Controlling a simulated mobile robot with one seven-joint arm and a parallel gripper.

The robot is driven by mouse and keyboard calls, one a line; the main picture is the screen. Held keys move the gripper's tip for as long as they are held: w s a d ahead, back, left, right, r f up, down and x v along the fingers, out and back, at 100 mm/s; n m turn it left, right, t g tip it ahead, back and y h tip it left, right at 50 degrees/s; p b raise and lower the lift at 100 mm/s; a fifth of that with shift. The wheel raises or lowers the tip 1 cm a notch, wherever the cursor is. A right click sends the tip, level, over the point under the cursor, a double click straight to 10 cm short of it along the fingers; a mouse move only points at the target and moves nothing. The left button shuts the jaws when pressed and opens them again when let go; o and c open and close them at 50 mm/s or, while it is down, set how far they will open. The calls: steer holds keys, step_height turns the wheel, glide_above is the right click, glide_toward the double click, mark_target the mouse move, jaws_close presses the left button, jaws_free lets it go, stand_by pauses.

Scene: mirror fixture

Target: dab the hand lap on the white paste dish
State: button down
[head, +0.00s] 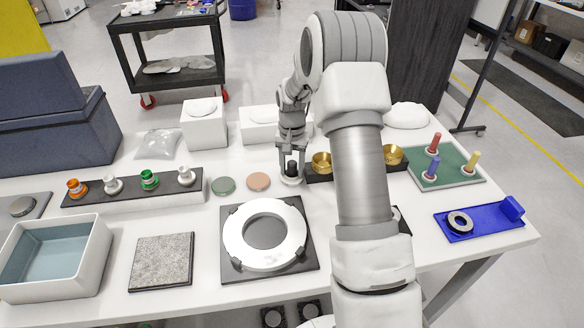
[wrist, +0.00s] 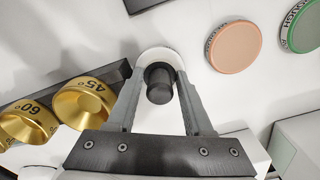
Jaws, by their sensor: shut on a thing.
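My gripper (head: 291,160) points down at the back middle of the table. It is shut on the hand lap (head: 291,168), whose short black cylindrical handle (wrist: 160,84) sits between the two fingertips in the wrist view. The white paste dish (head: 291,181) is a small pale disc directly under the lap. In the wrist view its white rim (wrist: 155,54) curves around the far side of the handle. The lap's lower face is hidden, so I cannot tell whether it touches the dish.
A salmon disc (head: 259,181) and a green disc (head: 223,185) lie left of the dish. A brass cup marked 45 (wrist: 85,100) stands close beside my gripper. A white ring on a black plate (head: 265,234) lies in front. A rack (head: 133,188) holds several knobs.

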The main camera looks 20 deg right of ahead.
mark_target(292, 163)
stand_by(0.3)
steer(key=shift+r+p, duration=2.15)
steer(key=shift+r, duration=1.4)
steer(key=shift+a+f, duration=0.1)
